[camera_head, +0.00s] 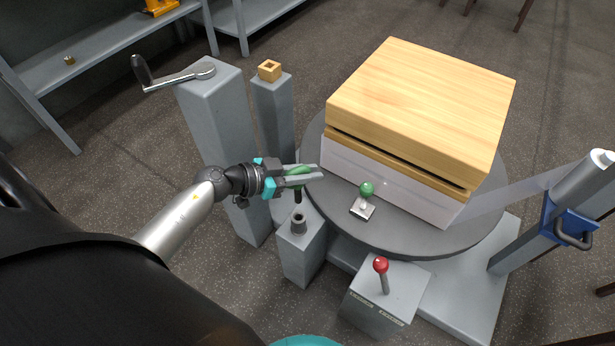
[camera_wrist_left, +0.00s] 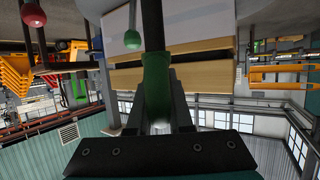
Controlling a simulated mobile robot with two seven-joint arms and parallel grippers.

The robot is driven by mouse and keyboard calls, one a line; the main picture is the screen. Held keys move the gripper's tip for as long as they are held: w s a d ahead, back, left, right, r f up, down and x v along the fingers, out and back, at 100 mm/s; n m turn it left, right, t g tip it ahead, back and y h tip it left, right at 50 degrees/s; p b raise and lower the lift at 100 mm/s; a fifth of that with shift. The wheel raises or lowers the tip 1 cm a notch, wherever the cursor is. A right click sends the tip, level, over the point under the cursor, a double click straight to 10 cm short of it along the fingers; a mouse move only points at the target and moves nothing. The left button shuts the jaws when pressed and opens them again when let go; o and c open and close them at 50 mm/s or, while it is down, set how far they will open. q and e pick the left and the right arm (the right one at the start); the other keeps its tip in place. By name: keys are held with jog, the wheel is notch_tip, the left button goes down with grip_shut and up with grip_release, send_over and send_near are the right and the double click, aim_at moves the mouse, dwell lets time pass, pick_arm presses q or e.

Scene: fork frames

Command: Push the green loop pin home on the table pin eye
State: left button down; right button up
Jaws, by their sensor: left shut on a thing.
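My left gripper (camera_head: 303,176) is shut on the green loop pin (camera_head: 299,170), with the green grip between its fingers. The pin's dark shaft points down from the fingers. Below it, a dark round socket (camera_head: 298,223), which looks like the table pin eye, stands on a short grey post beside the turntable. The shaft's tip appears just above the socket with a small gap. In the left wrist view the green grip (camera_wrist_left: 157,88) is between the fingers and the dark shaft runs to the top edge; its tip is not visible. My right gripper is not in view.
The round turntable (camera_head: 400,236) carries a large wooden-topped box (camera_head: 425,85) and a green knob (camera_head: 366,188) on a small plate. A red-knobbed lever (camera_head: 381,266) stands in front. A crank post (camera_head: 208,95) and a post with a wooden square (camera_head: 269,71) stand behind the arm.

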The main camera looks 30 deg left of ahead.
pick_arm(q)
jog(key=shift+a+f, duration=0.1)
jog(key=shift+f, duration=0.15)
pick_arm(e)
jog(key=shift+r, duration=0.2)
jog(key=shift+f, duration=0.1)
pick_arm(q)
jog(key=shift+p, duration=0.35)
jog(key=shift+f, duration=0.35)
notch_tip(320, 180, down, 5)
jog(key=b, duration=0.3)
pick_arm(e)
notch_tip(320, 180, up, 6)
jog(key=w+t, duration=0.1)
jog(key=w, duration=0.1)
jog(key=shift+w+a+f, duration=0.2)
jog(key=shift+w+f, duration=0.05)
pick_arm(q)
jog(key=shift+p, duration=0.65)
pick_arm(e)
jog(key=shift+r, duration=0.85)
